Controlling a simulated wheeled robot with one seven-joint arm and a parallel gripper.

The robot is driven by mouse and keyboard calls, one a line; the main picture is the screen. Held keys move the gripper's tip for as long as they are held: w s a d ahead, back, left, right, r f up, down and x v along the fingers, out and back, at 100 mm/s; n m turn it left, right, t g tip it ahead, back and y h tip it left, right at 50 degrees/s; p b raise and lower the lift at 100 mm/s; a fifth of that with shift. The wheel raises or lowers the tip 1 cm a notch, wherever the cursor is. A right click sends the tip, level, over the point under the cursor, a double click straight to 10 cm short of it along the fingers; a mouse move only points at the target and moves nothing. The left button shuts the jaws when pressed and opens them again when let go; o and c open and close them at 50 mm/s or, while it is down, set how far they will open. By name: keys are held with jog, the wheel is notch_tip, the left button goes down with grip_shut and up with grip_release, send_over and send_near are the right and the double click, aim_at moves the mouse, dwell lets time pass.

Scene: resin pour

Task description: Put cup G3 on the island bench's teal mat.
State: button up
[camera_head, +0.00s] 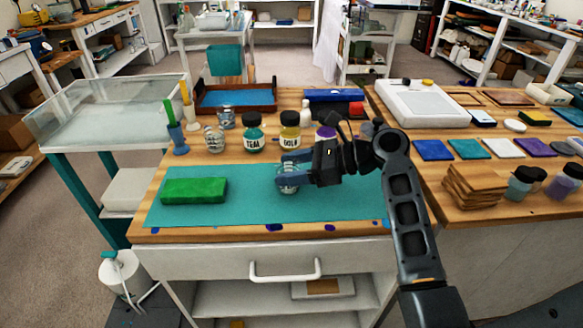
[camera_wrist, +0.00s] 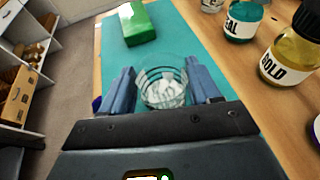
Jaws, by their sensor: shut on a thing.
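A clear cup (camera_head: 289,186) with a pale pattern or pieces in it is between the fingers of my gripper (camera_head: 286,170). The wrist view also shows the cup (camera_wrist: 163,92) upright between the two blue fingers (camera_wrist: 160,74). My gripper is shut on it. I cannot read a label on it, so I cannot tell whether it is G3. The teal mat (camera_head: 240,209) lies along the front of the wooden bench, and the cup is over its middle. I cannot tell whether the cup's base touches the mat.
A green block (camera_head: 194,190) lies on the mat's left part. Behind the mat stand a TEAL jar (camera_head: 253,133), a GOLD jar (camera_head: 290,132), a purple jar (camera_head: 325,136) and clear cups (camera_head: 214,139). The mat is bare between block and cup.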

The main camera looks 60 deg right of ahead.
jog(key=shift+f, duration=0.1)
jog(key=o, duration=1)
jog(key=shift+o, duration=0.2)
jog(key=v, duration=1.2)
